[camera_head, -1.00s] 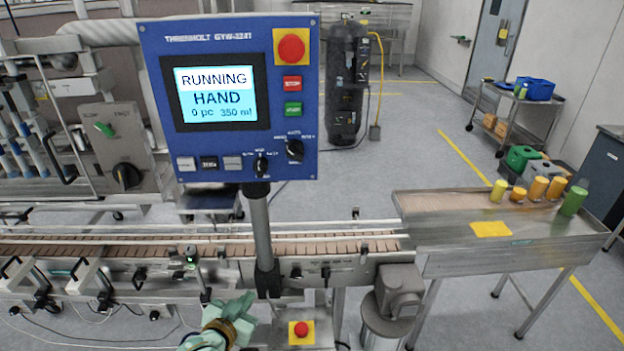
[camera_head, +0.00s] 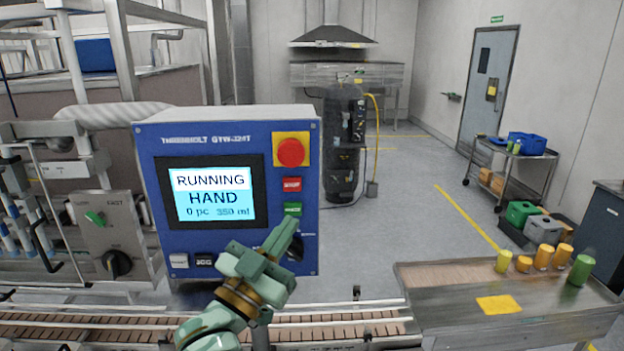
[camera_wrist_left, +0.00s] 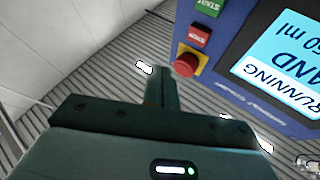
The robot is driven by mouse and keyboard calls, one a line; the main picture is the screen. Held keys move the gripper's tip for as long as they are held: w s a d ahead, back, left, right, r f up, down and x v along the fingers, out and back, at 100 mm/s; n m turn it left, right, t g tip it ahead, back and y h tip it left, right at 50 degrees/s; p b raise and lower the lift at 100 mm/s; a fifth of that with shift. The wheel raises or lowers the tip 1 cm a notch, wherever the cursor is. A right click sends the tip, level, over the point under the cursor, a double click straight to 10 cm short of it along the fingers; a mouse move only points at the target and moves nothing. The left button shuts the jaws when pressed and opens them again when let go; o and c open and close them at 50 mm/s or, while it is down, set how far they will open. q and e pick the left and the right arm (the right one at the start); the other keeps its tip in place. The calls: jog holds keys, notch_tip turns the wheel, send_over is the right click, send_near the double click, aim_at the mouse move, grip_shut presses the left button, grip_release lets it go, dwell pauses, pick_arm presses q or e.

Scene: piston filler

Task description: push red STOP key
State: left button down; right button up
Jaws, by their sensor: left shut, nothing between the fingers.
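The red STOP key (camera_head: 291,185) is a small red rectangle on the right side of the blue control panel (camera_head: 150,235). It lies under the round red emergency button (camera_head: 291,152) and above the green START key (camera_head: 293,208). My left gripper (camera_head: 291,225) is shut and empty, its tip just below the green key in the picture and covering part of the panel's lower right. I cannot tell whether it touches the panel. In the left wrist view the STOP key (camera_wrist_left: 199,36) is visible upside down, beyond the fingertips (camera_wrist_left: 185,66). My right gripper is out of view.
The screen (camera_head: 213,197) reads RUNNING, HAND, 0 pc, 350 ml. A dark selector knob (camera_head: 296,247) is partly hidden behind my gripper. The conveyor (camera_head: 350,330) runs below, and a metal table (camera_head: 420,285) with yellow, orange and green containers stands at the right.

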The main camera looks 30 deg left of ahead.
pick_arm(q)
jog(key=shift+s+d+r+m+h, duration=0.15)
jog(key=shift+d+r+h, duration=0.1)
jog(key=shift+r, duration=0.2)
jog(key=shift+s+d+r+m+h, duration=0.15)
jog(key=shift+r+h, duration=0.1)
jog(key=shift+r, duration=0.2)
jog(key=b, duration=0.1)
send_near(301, 178)
notch_tip(301, 178, up, 2)
jog(key=w+d, duration=0.2)
jog(key=w, duration=0.1)
jog(key=shift+w+a+r, duration=0.1)
jog(key=shift+w+a, duration=0.3)
jog(key=shift+a, duration=0.1)
jog(key=shift+w, duration=0.1)
dwell(1.1)
jog(key=shift+w+a, duration=0.2)
jog(key=shift+w, duration=0.1)
